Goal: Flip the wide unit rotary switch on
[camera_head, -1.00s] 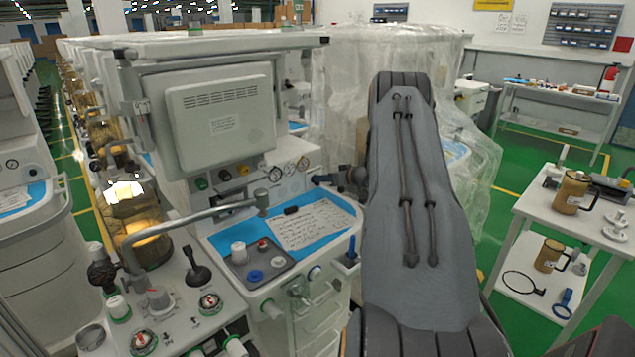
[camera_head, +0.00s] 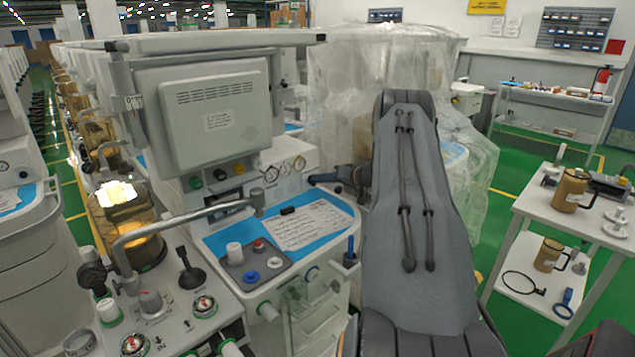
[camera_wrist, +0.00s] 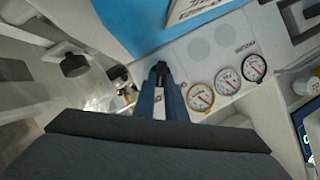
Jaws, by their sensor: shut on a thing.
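The wide unit (camera_head: 218,105) is the white anaesthesia cart with a grey screen housing, left of centre in the head view. My gripper (camera_head: 318,179) reaches in from the right, low beside the gauge panel and just behind the blue worktop. In the wrist view my gripper's (camera_wrist: 161,70) two blue fingers point at a pale panel, their dark tips close together. They are shut on a small dark part that I take to be the rotary switch. The fingertips hide most of it, so its turned position cannot be told.
Three round gauges (camera_wrist: 228,81) sit right of the fingers in the wrist view. A black knob (camera_wrist: 74,65) stands to their left. A written sheet (camera_head: 304,226) lies on the worktop. Plastic-wrapped equipment (camera_head: 335,75) stands behind. A side table (camera_head: 535,205) with mugs is at right.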

